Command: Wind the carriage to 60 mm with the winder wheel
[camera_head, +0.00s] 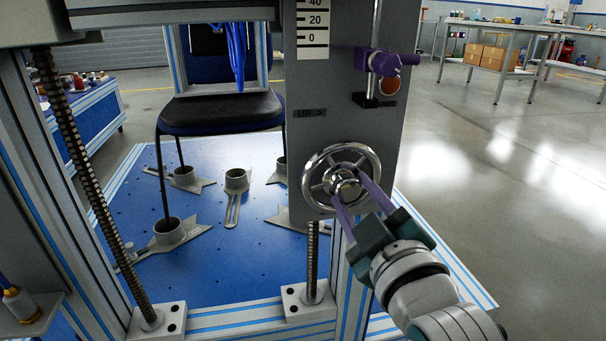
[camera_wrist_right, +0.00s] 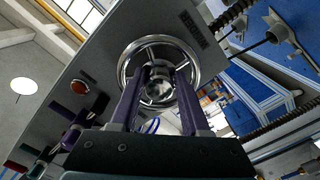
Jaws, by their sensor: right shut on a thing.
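The chrome winder wheel (camera_head: 341,181) is on the grey panel (camera_head: 372,138), below a label plate. My right gripper (camera_head: 352,201) is at the wheel from the lower right, its purple fingers shut on the wheel's hub. The right wrist view also shows the wheel (camera_wrist_right: 158,76) with the two fingers (camera_wrist_right: 157,92) on either side of the hub. The scale (camera_head: 313,28) at the top of the panel shows 0, 20 and 40, its upper part cut off. The carriage is not clearly identifiable. My left gripper is not in view.
A purple clamp-like part (camera_head: 386,62) and an orange-red button (camera_head: 389,85) are on the panel's right. A black chair (camera_head: 222,110) stands on the blue perforated plate (camera_head: 252,258) among metal foot holders. Threaded spindles (camera_head: 92,190) flank it. Open floor lies to the right.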

